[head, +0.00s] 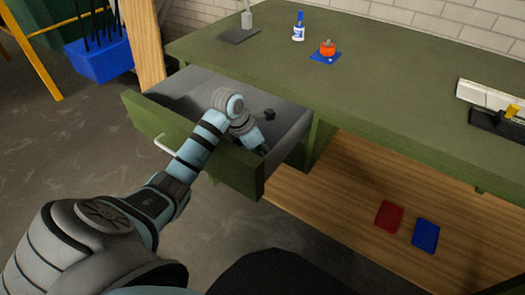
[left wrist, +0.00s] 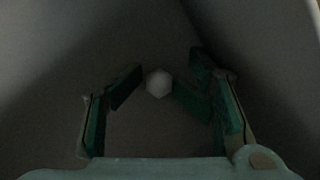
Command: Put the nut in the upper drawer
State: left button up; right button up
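The upper drawer (head: 235,172) is a green drawer with a grey inside, pulled out from under the left end of the green workbench. My left arm reaches over its front, and my left gripper (head: 263,150) points down inside it near the right front corner. In the left wrist view a pale, roundish nut (left wrist: 158,83) sits between the fingertips of my left gripper (left wrist: 159,85). My right gripper is out of view.
On the workbench top (head: 400,75) stand a white-and-blue bottle (head: 299,27) and an orange item (head: 327,48) on a blue pad. Red (head: 389,216) and blue (head: 426,234) pads lie on the wooden shelf below.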

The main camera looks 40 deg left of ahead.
pick_arm(q)
jog(key=shift+s+a, duration=0.1)
jog(key=shift+r, duration=0.15)
jog(key=p+v, duration=0.3)
jog(key=v, duration=0.9)
jog(key=shift+r+p, duration=0.35)
jog(key=shift+r, duration=0.15)
